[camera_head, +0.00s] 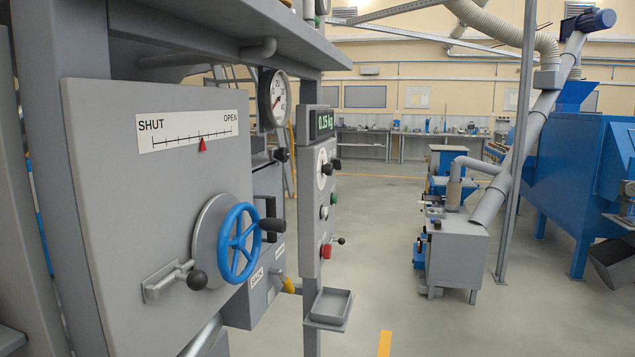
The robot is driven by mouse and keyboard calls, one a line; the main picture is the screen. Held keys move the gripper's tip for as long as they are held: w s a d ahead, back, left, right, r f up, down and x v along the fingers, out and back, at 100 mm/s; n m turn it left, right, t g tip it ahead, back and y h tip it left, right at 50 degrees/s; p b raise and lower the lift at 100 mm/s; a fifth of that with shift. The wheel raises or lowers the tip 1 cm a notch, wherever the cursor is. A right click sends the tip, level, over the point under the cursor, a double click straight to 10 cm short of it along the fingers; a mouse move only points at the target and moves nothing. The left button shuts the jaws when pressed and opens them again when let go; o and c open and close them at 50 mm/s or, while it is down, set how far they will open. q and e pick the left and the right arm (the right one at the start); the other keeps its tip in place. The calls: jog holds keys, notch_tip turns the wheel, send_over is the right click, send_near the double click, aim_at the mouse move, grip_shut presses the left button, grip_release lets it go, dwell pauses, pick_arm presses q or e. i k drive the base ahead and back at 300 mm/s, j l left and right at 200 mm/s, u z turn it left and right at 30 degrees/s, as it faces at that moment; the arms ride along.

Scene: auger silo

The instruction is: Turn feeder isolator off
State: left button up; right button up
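A narrow grey control panel (312,238) stands on a post right of centre, seen at a steep angle. Its display (323,122) reads 0.15 kg. Below are a round white dial (321,178) with a black knob (327,169), small round buttons (325,212), a red control (326,251) and a small black-ended lever (340,240). I cannot tell which of these is the feeder isolator, as no label is readable there. Neither of my grippers is in view.
A large grey cabinet (110,220) fills the left, with a blue handwheel (240,243), a clamp lever (170,280) and a SHUT–OPEN scale (188,130). A pressure gauge (274,98) hangs above. A small tray (330,308) juts out below the panel.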

aim_at(327, 249)
jog(key=i+l, duration=0.25)
jog(key=l, duration=0.25)
jog(key=i+l+z, duration=0.1)
jog(key=l, duration=0.4)
jog(key=i+l, duration=0.35)
jog(key=i+l+z, duration=0.15)
jog(key=l, duration=0.45)
jog(key=i+l, duration=0.35)
jog(key=i+l+z, duration=0.1)
jog(key=i+l, duration=0.2)
jog(key=l, duration=0.25)
